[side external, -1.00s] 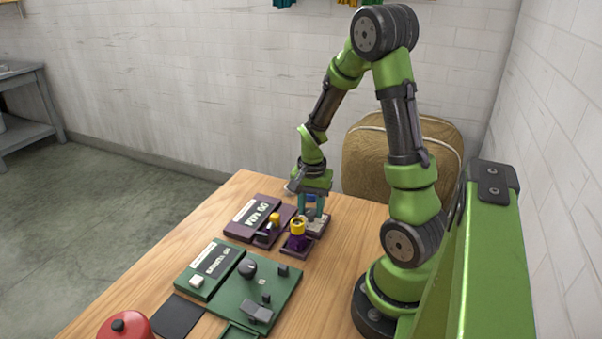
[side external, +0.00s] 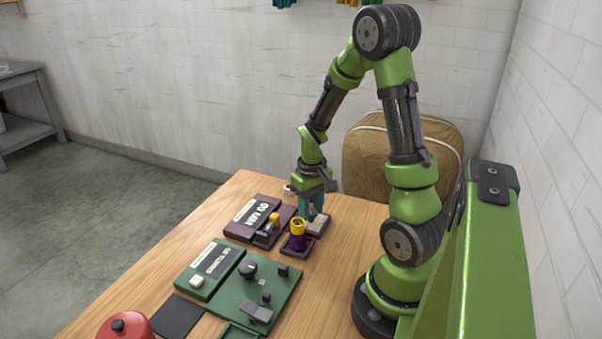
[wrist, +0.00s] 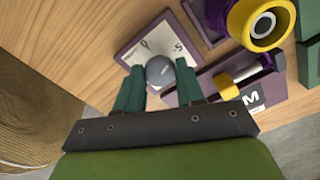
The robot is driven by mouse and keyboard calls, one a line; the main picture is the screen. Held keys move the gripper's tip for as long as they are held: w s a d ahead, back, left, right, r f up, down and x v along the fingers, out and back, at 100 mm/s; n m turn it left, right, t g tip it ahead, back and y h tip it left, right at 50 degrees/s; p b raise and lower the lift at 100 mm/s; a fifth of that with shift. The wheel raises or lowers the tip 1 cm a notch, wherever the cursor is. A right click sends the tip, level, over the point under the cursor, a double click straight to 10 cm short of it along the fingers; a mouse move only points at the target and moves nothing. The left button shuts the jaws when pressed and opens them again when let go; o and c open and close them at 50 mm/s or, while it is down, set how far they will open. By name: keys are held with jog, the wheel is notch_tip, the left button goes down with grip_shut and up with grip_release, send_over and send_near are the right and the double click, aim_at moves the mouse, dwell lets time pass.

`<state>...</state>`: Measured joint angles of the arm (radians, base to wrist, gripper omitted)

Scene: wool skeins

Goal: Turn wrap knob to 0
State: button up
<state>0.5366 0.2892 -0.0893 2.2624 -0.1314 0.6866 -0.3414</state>
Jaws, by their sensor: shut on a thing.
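The wrap knob (wrist: 160,70) is a round grey knob on a pale plate (wrist: 133,50) with a purple edge. The plate carries dark marks, one like a 0 and one like a 5. A small light mark shows on the knob's top; I cannot tell which number it faces. My gripper (wrist: 159,74) has its teal fingers on either side of the knob and is shut on it. In the side external view, my gripper (side external: 314,208) points down over the plate (side external: 319,226), its fingers hiding part of the knob.
A yellow-topped purple spool (side external: 297,228) stands close beside the plate. A green board (side external: 275,300) and a red canister (side external: 126,326) are nearer the camera. Bare wood borders the plate.

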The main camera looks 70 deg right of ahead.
aim_at(311, 210)
jog(key=n, duration=1)
jog(key=shift+n, duration=2.2)
jog(key=o, duration=1)
jog(key=shift+o, duration=0.2)
notch_tip(311, 210, up, 17)
